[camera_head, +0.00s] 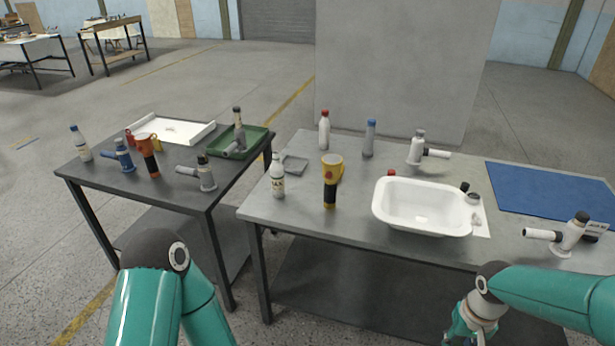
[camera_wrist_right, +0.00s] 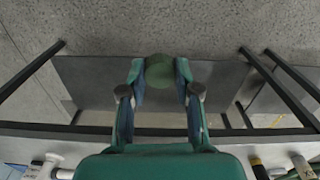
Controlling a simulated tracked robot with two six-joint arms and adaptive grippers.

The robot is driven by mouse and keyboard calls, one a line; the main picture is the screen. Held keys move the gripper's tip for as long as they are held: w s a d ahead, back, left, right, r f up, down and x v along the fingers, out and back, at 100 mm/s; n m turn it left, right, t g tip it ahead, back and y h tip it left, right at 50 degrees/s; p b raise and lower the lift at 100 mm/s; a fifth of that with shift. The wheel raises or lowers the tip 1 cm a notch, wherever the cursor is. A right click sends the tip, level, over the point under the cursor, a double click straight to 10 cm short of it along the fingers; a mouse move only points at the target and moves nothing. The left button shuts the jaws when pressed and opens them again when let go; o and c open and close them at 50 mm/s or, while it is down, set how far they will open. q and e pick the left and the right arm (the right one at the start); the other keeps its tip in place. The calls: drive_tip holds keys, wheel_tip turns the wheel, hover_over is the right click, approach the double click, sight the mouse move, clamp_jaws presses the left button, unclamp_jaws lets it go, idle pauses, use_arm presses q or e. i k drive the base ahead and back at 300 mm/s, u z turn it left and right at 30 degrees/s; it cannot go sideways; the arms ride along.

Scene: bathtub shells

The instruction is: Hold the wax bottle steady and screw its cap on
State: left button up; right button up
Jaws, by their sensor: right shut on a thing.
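My right gripper (camera_wrist_right: 161,75) is shut on a round dark green thing (camera_wrist_right: 159,71), held between its fingertips; I cannot tell for sure that it is the cap. In the head view, part of my right wrist shows low at the right, below the table's front edge, and the held thing is hidden there. A white bottle with a printed label (camera_head: 277,178) stands upright at the left front of the right table; it may be the wax bottle, but its label is too small to read. My left gripper is out of view.
The right table (camera_head: 300,222) also holds a yellow mug (camera_head: 332,168), a black-and-orange cylinder (camera_head: 330,192), a white basin (camera_head: 380,212), a blue mat (camera_head: 550,190) and more bottles. The left table (camera_head: 110,180) holds taps, bottles and a green tray (camera_head: 256,140).

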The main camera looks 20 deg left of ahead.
sight(277, 168)
drive_tip(key=i, duration=0.85)
